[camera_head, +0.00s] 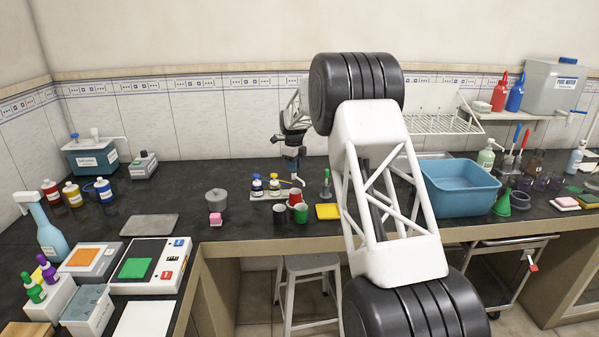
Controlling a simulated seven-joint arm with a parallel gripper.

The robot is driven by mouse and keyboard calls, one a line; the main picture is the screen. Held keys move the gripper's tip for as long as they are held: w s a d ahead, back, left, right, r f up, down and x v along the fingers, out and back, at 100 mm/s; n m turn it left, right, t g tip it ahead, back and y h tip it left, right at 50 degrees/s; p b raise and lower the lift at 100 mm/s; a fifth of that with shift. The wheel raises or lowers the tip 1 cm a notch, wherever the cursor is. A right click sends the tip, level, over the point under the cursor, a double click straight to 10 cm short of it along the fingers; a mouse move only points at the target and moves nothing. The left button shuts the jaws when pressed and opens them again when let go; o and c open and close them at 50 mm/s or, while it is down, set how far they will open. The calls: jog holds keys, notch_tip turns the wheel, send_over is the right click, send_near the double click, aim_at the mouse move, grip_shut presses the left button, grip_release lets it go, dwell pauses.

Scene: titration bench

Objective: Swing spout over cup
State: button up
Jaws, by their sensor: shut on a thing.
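My gripper (292,140) is small in the view, above the middle of the dark bench. It points down and is shut on what looks like the top of a dispenser with a pale spout (298,180). The fingers and the exact grip are too small to make out. The spout sticks out to the right, just above a group of small cups. The group has a dark cup (280,215), a red cup (295,198) and a green cup (301,215). I cannot tell which cup, if any, lies under the spout's tip.
Two small dropper bottles (257,186) stand left of the dispenser. A grey pot (216,200) and a pink block (215,219) are further left. A yellow pad (328,211) and a blue basin (456,188) are to the right. My arm hides part of the bench.

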jog(key=shift+m, duration=3)
jog(key=o, duration=1.3)
jog(key=shift+r, duration=0.15)
jog(key=shift+r, duration=3.35)
